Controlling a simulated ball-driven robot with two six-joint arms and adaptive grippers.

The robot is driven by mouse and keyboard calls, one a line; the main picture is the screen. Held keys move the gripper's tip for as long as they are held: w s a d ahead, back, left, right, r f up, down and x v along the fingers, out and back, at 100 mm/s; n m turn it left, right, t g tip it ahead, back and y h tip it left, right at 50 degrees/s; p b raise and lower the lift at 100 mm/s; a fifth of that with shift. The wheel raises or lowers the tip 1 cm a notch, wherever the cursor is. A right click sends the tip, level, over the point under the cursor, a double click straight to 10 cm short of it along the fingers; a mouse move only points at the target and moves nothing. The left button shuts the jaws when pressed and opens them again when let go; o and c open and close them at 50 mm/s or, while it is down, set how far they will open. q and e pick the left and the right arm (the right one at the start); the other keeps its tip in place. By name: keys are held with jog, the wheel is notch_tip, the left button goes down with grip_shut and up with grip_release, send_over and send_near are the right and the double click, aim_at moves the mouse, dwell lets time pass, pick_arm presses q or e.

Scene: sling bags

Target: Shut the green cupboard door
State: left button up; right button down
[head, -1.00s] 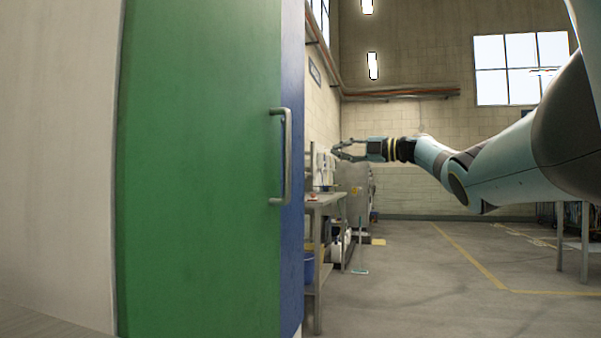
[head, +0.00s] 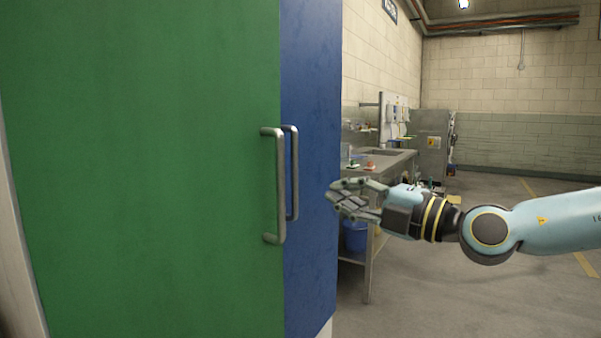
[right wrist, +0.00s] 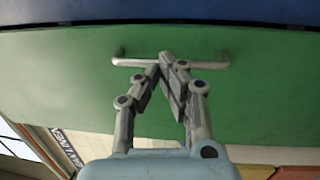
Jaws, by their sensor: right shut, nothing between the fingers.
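The green cupboard door (head: 140,170) fills the left of the head view. Its upright metal handle (head: 276,185) is near its right edge. In the right wrist view the green door (right wrist: 250,95) spans the picture, and its handle (right wrist: 205,65) runs across. My right gripper (head: 338,192) is to the right of both cupboard handles in the head view, over the blue door's right edge. In the right wrist view its shut, empty fingertips (right wrist: 165,62) overlap the handle. I cannot tell whether they touch it. My left gripper is not in view.
A blue door (head: 310,90) with its own handle (head: 291,170) stands right beside the green one. A metal sink bench (head: 385,162) and a blue bucket (head: 355,236) are behind my right gripper. Open floor (head: 470,290) lies to the right.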

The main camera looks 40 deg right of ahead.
jog(key=w+a+f+p, duration=0.1)
jog(key=w+a+p, duration=0.1)
jog(key=w, duration=0.3)
jog(key=w+a+f+g+p, duration=0.1)
jog(key=w+a+f+p, duration=0.1)
jog(key=w+p, duration=0.2)
jog(key=shift+w+f, duration=0.25)
jog(key=shift+w, duration=1)
